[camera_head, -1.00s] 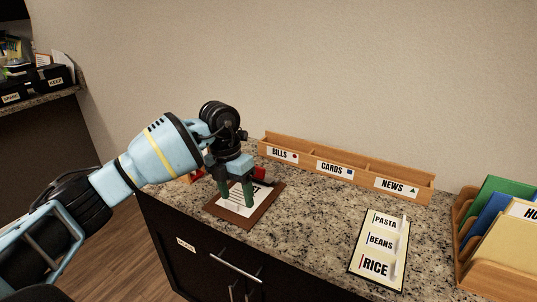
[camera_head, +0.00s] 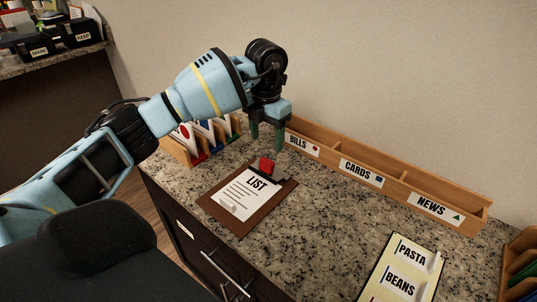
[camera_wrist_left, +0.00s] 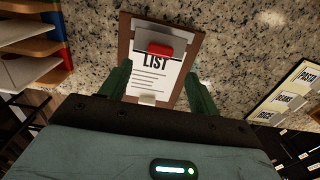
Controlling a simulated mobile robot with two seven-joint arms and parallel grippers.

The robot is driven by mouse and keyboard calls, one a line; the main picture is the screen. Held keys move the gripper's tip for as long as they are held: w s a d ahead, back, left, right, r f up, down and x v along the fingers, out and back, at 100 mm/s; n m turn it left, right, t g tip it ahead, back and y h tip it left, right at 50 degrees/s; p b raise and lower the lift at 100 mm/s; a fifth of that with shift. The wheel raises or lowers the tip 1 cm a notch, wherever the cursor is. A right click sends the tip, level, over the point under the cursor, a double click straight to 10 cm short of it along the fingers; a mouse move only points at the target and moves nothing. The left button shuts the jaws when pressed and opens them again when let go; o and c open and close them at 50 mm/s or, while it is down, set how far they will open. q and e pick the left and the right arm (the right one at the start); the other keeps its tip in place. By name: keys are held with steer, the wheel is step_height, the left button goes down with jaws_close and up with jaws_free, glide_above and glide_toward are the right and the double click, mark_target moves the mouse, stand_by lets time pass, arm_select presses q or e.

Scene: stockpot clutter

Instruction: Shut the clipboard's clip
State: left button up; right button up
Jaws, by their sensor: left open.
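The brown clipboard (camera_head: 266,206) lies flat on the granite counter, with a white LIST sheet (camera_head: 247,194) on it. Its clip has a red lever (camera_head: 266,166) that looks raised at the far end of the board. In the left wrist view the red lever (camera_wrist_left: 160,50) lies across the sheet's top, above the word LIST. My left gripper (camera_head: 267,138) is open and empty, pointing down, above and just beyond the clip end. In the wrist view its green fingers (camera_wrist_left: 159,88) are spread either side of the board, apart from it. My right gripper is not in view.
A wooden tray labelled BILLS, CARDS, NEWS (camera_head: 392,190) stands along the wall, close beyond my left gripper. A wooden sorter (camera_head: 180,153) stands left of the clipboard. A PASTA and BEANS board (camera_head: 385,262) lies at right. Counter between the clipboard and that board is clear.

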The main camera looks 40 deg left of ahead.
mark_target(265, 164)
arm_select(q)
step_height(265, 164, down, 6)
steer(key=shift+w, duration=0.1)
steer(key=shift+f, duration=0.55)
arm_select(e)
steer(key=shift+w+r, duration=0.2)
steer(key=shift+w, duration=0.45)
arm_select(q)
steer(key=c, duration=1)
steer(key=shift+s+t+p, duration=0.45)
steer(key=shift+t+p, duration=0.15)
steer(key=shift+t, duration=0.2)
steer(key=shift+s+a+f+t, duration=0.1)
steer(key=shift+s+f+t, duration=0.15)
steer(key=shift+t, duration=0.25)
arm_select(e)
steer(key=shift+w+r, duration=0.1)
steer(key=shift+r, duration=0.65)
arm_select(q)
steer(key=shift+f, duration=0.1)
